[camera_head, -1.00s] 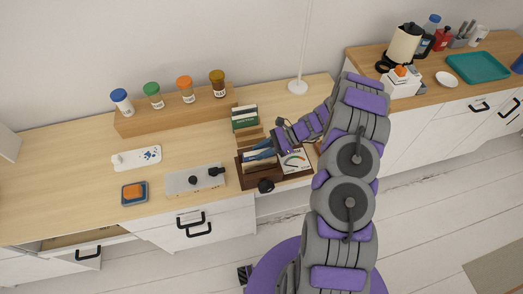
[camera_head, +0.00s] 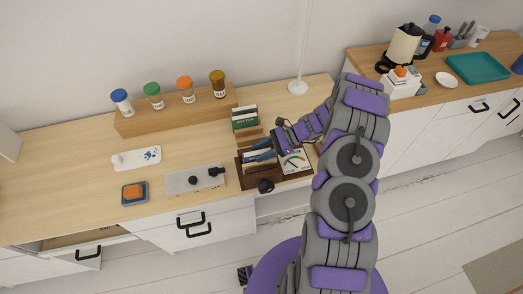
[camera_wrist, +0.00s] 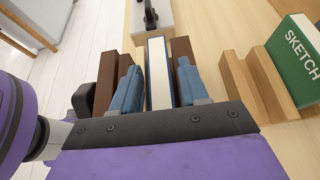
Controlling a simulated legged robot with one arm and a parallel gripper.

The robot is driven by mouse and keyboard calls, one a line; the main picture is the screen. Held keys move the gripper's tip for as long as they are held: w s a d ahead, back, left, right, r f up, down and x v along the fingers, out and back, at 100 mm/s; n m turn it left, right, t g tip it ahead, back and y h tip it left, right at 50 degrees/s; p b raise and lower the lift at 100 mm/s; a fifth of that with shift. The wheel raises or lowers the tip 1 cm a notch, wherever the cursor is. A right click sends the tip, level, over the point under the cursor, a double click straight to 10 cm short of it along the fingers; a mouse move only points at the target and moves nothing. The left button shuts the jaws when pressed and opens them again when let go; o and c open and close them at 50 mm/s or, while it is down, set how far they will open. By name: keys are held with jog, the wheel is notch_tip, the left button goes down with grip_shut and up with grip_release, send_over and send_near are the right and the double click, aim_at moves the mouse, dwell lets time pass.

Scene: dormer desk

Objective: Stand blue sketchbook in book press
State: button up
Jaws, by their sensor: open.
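The blue sketchbook (camera_wrist: 158,73) stands upright on edge in the wrist view, its pale page edges facing the camera and a blue cover edge beside them. It stands between the dark brown walls of the book press (camera_wrist: 181,48). In the head view the book press (camera_head: 243,178) is at the front edge of the desk, partly hidden by my gripper (camera_head: 262,150). My gripper also shows in the wrist view (camera_wrist: 158,88), open, with one blue finger on each side of the sketchbook. I see small gaps between fingers and book.
A green sketchbook (camera_wrist: 300,58) stands in a light wooden rack (camera_wrist: 250,85) to the right. A grey box with black knobs (camera_head: 195,180) is left of the press. A dial meter (camera_head: 294,160) sits close on its right. Jars (camera_head: 186,90) stand on a rear shelf.

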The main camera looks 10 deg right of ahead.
jog(key=p+v, duration=0.3)
jog(key=v, duration=0.8)
jog(key=s+a+r+n+g+h, duration=0.25)
jog(key=s+a+r+n, duration=0.3)
jog(key=r, duration=0.45)
jog(key=s+a+r+n+g+h, duration=0.2)
jog(key=s+a+r+n+h, duration=0.15)
jog(key=s+a+r, duration=0.45)
jog(key=s+d+r+n+t+h, duration=0.1)
jog(key=s+r+n+h, duration=0.2)
jog(key=s, duration=0.7)
jog(key=s+d+r+n+t+h, duration=0.1)
jog(key=s+r+n, duration=0.4)
jog(key=s, duration=0.6)
jog(key=d+n+h, duration=0.1)
jog(key=h, duration=0.1)
jog(key=shift+d+t+h, duration=0.3)
jog(key=shift+t+h, duration=0.05)
jog(key=shift+h, duration=0.05)
